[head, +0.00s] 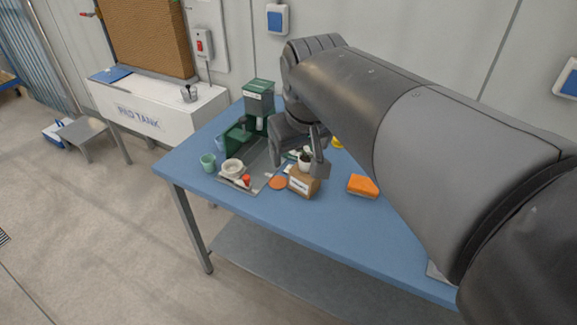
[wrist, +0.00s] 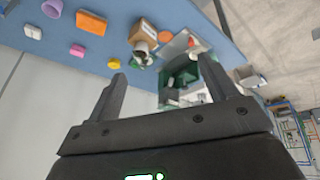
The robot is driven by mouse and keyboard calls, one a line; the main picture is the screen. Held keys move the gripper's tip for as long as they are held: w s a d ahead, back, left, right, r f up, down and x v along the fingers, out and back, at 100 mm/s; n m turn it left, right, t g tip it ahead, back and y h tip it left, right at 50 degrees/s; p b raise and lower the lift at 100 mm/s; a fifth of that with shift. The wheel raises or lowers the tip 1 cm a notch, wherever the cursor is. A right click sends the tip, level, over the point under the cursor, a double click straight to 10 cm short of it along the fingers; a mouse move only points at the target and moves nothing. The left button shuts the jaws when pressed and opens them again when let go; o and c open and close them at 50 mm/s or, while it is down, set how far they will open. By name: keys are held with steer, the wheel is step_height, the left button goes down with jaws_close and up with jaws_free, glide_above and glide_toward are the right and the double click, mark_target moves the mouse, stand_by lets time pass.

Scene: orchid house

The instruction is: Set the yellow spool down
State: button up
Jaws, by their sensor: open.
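The yellow spool (wrist: 114,64) is a small yellow piece standing on the blue table near its wall-side edge in the wrist view. In the head view the yellow spool (head: 338,142) is mostly hidden behind my arm, with only a bit of yellow showing. My gripper (wrist: 165,82) is open, and nothing shows between its fingers. In the wrist view the spool appears just beyond the left fingertip, apart from it. In the head view my gripper (head: 298,160) hangs over the back part of the table, behind the cardboard box.
A cardboard box (head: 303,183) with a small potted plant (head: 305,160) stands near my gripper. An orange block (head: 363,185) lies to its right. The table's front (head: 270,215) is clear.

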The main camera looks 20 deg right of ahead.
steer(key=s+a+f+m, duration=0.1)
steer(key=s+f, duration=0.5)
steer(key=s, duration=0.3)
steer(key=shift+s+f+m+t+y, duration=0.2)
steer(key=shift+f+m+t+y, duration=0.1)
steer(key=shift+t+y, duration=0.1)
stand_by(0.6)
